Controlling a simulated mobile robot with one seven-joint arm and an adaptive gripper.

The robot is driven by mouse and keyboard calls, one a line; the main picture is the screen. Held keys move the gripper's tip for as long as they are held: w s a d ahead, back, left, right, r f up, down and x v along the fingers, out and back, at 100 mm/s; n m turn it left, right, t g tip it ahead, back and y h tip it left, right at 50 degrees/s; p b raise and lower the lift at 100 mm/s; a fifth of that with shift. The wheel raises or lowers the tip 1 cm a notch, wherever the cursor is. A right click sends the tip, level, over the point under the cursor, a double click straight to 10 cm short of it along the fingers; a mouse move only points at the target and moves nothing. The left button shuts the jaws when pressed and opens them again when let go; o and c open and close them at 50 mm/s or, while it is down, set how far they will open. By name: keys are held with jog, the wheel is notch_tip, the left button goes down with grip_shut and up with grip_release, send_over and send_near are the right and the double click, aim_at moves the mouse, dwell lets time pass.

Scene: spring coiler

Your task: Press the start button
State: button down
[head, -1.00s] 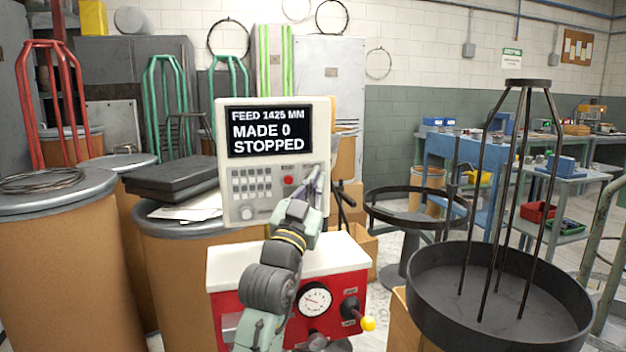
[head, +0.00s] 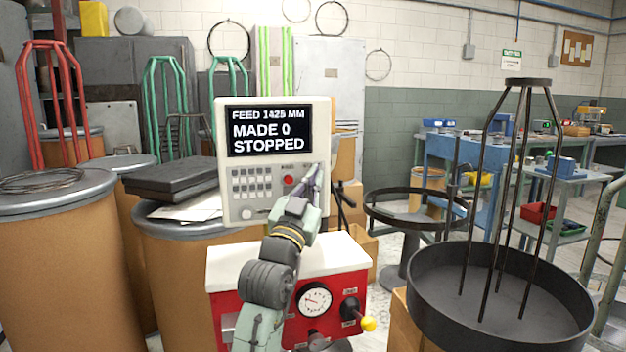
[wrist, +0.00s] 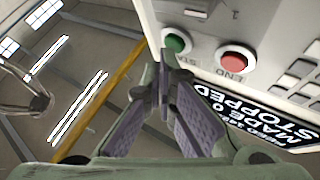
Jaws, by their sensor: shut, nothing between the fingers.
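The control box (head: 222,160) has a screen (head: 268,131) reading "FEED 1425 MM, MADE 0, STOPPED". In the wrist view the green start button (wrist: 177,42) sits beside the red END button (wrist: 236,60) on the panel. The red button also shows in the head view (head: 288,180); the green one is hidden there behind my fingers. My gripper (head: 316,168) is shut and empty at the panel's right side. In the wrist view its fingertips (wrist: 165,58) are close to the green button and partly overlap its lower edge. I cannot tell whether they touch it.
A red and white machine base (head: 330,254) with a gauge and a yellow-knobbed lever (head: 368,324) stands below the box. A dark round tray with upright rods (head: 440,300) stands to the right. Brown drums (head: 70,265) stand to the left.

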jog(key=shift+w+a, duration=0.1)
jog(key=shift+w, duration=0.2)
jog(key=shift+s, duration=0.1)
dwell(0.4)
jog(key=shift+s+d, duration=0.25)
jog(key=shift+s, duration=0.45)
jog(key=shift+s+d, duration=0.25)
jog(key=shift+s, duration=0.55)
jog(key=shift+s+d, duration=0.25)
jog(key=shift+s, duration=0.5)
jog(key=shift+s+d, duration=0.25)
jog(key=shift+s, duration=0.55)
